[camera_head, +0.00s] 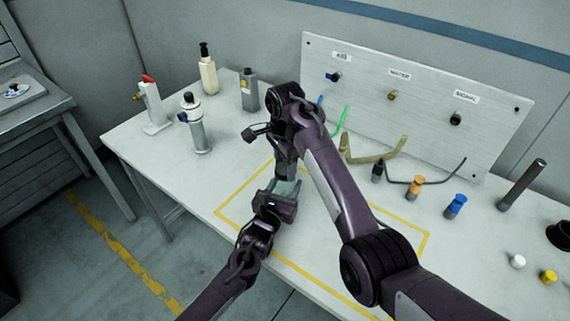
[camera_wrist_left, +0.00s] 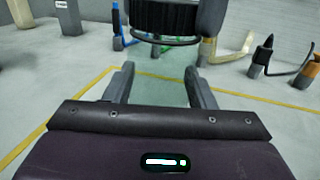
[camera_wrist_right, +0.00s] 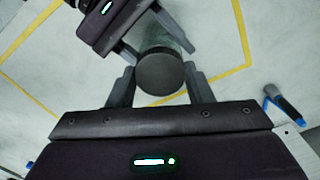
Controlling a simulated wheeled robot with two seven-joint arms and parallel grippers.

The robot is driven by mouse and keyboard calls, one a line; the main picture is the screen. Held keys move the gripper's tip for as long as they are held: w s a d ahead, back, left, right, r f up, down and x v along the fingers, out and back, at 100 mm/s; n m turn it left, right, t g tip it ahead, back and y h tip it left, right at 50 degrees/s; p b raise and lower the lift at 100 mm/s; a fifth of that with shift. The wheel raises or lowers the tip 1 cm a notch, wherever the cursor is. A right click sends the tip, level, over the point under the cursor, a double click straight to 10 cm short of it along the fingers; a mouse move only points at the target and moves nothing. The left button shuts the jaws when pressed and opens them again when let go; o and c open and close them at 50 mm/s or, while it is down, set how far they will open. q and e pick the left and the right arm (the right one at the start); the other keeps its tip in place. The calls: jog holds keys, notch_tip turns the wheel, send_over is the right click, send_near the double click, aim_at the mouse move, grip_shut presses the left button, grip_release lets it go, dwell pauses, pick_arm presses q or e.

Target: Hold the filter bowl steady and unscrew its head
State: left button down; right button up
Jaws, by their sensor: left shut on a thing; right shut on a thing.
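The filter bowl (camera_wrist_left: 158,88) is a clear greenish cylinder, upright between the fingers of my left gripper (camera_wrist_left: 160,80); it shows partly in the head view (camera_head: 288,187). The filter head (camera_wrist_right: 160,72) is a dark round cap on top of the bowl in the right wrist view. It shows as a ribbed black band (camera_wrist_left: 165,18) at the top of the left wrist view. My right gripper (camera_wrist_right: 160,85) is shut on the head from above. In the head view my right gripper (camera_head: 286,163) hides the head. Whether any thread shows between head and bowl, I cannot tell.
A yellow outline (camera_head: 240,208) surrounds the work spot on the white table (camera_head: 165,165). A panel (camera_head: 420,110) with labelled ports stands behind. Bottles and canisters (camera_head: 198,125) stand at the left; an orange fitting (camera_head: 413,188) and a blue fitting (camera_head: 455,206) stand at the right.

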jog(key=n, duration=1.4)
jog(key=o, duration=1.1)
